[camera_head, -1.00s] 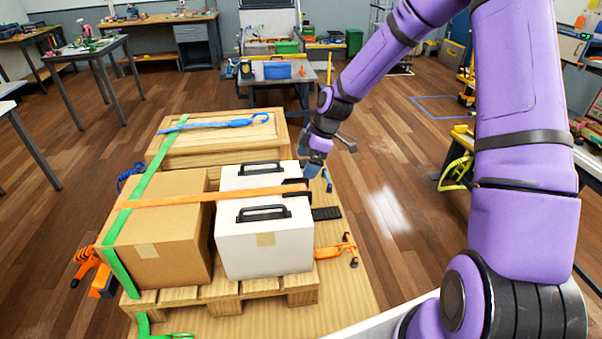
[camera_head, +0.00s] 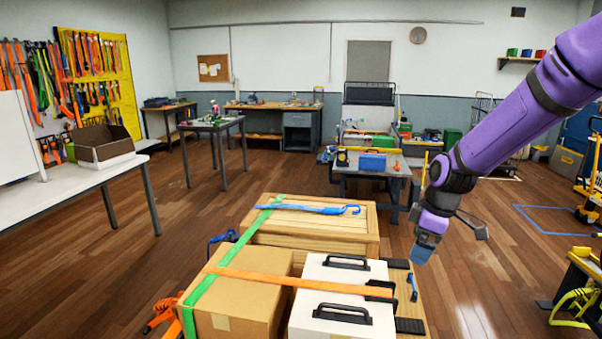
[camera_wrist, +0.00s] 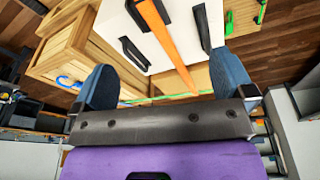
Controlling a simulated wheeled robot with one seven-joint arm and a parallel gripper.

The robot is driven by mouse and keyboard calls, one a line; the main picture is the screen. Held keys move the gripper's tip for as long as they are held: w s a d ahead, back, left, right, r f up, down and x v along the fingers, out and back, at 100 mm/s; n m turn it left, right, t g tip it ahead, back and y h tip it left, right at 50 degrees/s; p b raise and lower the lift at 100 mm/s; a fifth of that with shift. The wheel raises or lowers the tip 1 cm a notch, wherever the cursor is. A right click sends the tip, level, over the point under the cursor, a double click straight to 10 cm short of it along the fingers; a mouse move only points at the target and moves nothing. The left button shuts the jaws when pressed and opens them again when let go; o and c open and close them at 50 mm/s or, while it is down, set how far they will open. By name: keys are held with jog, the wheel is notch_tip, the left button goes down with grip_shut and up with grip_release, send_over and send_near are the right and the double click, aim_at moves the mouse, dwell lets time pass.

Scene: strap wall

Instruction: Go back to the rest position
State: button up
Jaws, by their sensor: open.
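My gripper (camera_head: 424,250) hangs at the end of the purple arm, to the right of the strapped load and apart from it in the head view. In the wrist view its two blue fingers (camera_wrist: 166,88) are spread apart with nothing between them. The white box (camera_head: 345,272) with black handles stands beside the cardboard box (camera_head: 240,293). An orange strap (camera_head: 300,282) runs across both boxes. A green strap (camera_head: 233,253) crosses the cardboard box and the wooden crate (camera_head: 310,231). A blue strap (camera_head: 310,209) lies on the crate's top.
A low table (camera_head: 350,170) with a blue toolbox (camera_head: 372,163) stands behind the load. A white table (camera_head: 60,195) with an open carton (camera_head: 103,147) is at left. Straps hang on a yellow rack (camera_head: 95,75).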

jog(key=s+r+m+t+h, duration=0.2)
jog(key=s+r+m, duration=0.4)
jog(key=s+r, duration=0.75)
jog(key=s+d+r+m+t, duration=0.1)
jog(key=s+r+m, duration=0.1)
jog(key=s, duration=0.5)
jog(key=s+d+r+m+t, duration=0.1)
jog(key=s+r+m, duration=0.2)
jog(key=s, duration=0.4)
jog(key=shift+s+d+r+m, duration=0.3)
jog(key=shift+s+m, duration=0.05)
jog(key=shift+m, duration=0.55)
